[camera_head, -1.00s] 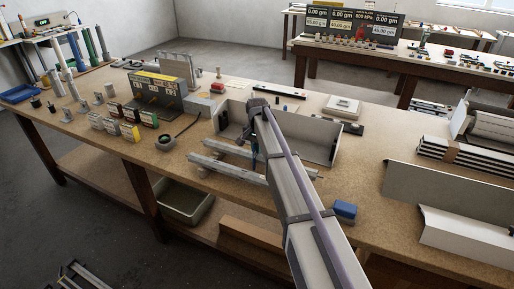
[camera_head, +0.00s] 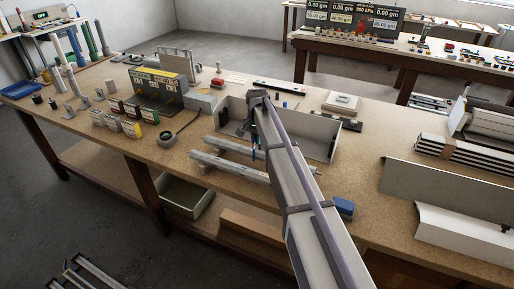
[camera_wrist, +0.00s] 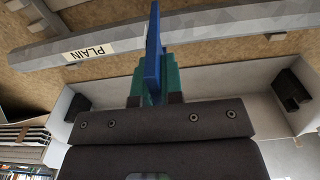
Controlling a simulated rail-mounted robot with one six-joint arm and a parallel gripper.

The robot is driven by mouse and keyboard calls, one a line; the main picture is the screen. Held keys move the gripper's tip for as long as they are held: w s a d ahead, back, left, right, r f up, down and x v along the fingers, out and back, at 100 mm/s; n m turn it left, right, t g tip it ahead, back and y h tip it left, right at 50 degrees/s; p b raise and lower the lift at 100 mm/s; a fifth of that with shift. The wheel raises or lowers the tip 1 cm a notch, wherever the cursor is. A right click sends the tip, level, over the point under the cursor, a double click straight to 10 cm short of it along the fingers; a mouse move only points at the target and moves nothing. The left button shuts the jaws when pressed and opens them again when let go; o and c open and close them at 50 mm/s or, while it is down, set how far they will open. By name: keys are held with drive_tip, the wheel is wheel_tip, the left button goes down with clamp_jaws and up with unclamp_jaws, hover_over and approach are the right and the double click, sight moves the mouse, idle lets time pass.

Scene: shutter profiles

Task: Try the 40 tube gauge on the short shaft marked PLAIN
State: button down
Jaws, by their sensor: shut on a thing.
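My gripper (camera_wrist: 153,85) has green fingers shut on a blue gauge (camera_wrist: 153,48), seen almost edge-on as a narrow plate. No number on it can be read. A grey shaft marked PLAIN (camera_wrist: 205,32) runs across the upper wrist view, its white label left of the gauge. The gauge's outer end overlaps the shaft in this view; I cannot tell whether they touch. In the head view my gripper (camera_head: 254,149) hangs over the bench by the rear of two grey shafts (camera_head: 222,149), partly hidden by my arm.
A second grey shaft (camera_head: 228,167) lies nearer the bench's front edge. An open grey box (camera_head: 322,146) stands just behind and right of the gripper. A blue block (camera_head: 343,207) sits on the front right of the bench.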

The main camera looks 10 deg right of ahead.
drive_tip(key=shift+r+p, duration=3.65)
drive_tip(key=shift+r, duration=0.3)
